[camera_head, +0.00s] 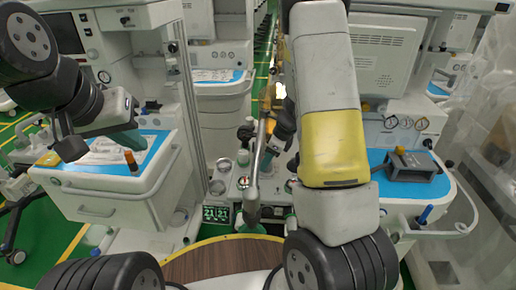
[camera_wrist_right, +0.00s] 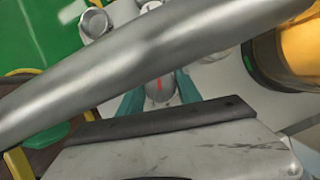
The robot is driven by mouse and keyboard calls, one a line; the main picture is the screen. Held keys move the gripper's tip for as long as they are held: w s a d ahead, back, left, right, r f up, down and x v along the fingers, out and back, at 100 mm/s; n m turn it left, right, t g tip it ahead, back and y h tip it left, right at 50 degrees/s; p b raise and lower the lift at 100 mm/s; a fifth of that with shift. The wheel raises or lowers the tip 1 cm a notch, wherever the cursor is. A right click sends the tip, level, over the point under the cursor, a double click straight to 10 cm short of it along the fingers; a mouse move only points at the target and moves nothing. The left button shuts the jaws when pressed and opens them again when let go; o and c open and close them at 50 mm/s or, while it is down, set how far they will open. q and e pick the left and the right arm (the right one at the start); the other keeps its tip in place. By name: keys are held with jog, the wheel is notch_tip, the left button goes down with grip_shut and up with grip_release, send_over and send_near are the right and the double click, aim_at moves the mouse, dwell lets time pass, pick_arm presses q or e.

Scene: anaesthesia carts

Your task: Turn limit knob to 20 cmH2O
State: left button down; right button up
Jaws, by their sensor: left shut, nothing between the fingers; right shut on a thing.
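The limit knob (camera_wrist_right: 158,92) is a small grey knob with a red line on top, seen in the right wrist view. My right gripper (camera_wrist_right: 157,86) has its teal fingers on either side of the knob and is shut on it. The scale around the knob cannot be read. A thick silver tube (camera_wrist_right: 150,70) crosses in front of the camera and hides part of the surroundings. In the head view, the tube and my right arm largely hide the knob area. My left gripper (camera_head: 133,140) is shut and empty above the left cart's blue-lined tray.
The left cart's tray (camera_head: 160,148) holds pale items and an amber bottle. The upright silver tube (camera_head: 253,175) stands close beside my right gripper. A dark box with an orange knob (camera_head: 408,165) sits on the right cart. A small green-digit display (camera_head: 216,214) is low in the middle.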

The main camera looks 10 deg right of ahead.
jog(key=shift+m, duration=0.4)
jog(key=o, duration=1.4)
jog(key=shift+c, duration=0.2)
jog(key=v, duration=0.7)
jog(key=shift+r, duration=0.35)
jog(key=shift+s+d, duration=0.1)
